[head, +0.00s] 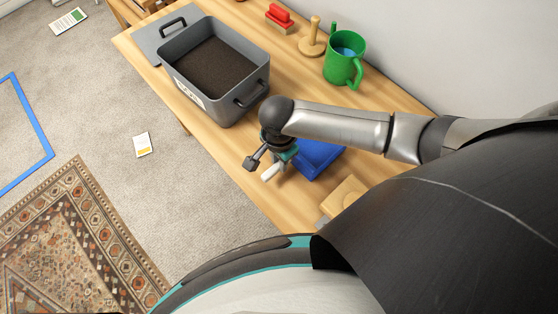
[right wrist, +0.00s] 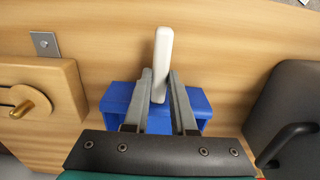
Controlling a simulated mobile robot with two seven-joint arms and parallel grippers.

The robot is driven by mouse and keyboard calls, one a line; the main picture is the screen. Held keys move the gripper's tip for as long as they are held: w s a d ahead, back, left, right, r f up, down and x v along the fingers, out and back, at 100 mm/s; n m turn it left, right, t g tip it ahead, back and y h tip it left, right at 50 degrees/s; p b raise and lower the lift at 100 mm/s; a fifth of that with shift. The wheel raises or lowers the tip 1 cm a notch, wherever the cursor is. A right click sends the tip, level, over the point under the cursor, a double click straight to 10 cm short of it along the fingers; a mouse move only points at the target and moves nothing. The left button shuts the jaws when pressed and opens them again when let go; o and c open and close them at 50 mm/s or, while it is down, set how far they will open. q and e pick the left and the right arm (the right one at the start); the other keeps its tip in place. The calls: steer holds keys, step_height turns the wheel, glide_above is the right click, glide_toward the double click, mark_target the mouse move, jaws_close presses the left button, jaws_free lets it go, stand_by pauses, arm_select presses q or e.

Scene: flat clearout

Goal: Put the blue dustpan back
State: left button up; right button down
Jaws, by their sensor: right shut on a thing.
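The blue dustpan (head: 318,157) lies on the wooden bench, partly hidden by my right arm in the head view. In the right wrist view its blue pan (right wrist: 118,98) shows on both sides of my fingers. Its white handle (right wrist: 163,50) rises between the fingers and points away from the wrist; the handle (head: 271,171) also shows in the head view. My right gripper (right wrist: 161,80) is shut on the handle. I cannot tell whether the pan rests on the bench or is just above it. My left gripper is not in view.
A grey bin (head: 228,108) of dark material stands on the bench (head: 297,75), left of my right gripper. A wooden block with a brass knob (right wrist: 62,85) is beside the dustpan.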

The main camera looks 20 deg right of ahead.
steer(key=shift+f, duration=0.3)
steer(key=c, duration=0.7)
jaws_free()
steer(key=shift+c, duration=0.2)
steer(key=shift+r, duration=0.1)
step_height(320, 180, up, 12)
steer(key=p, duration=0.3)
steer(key=shift+p, duration=0.3)
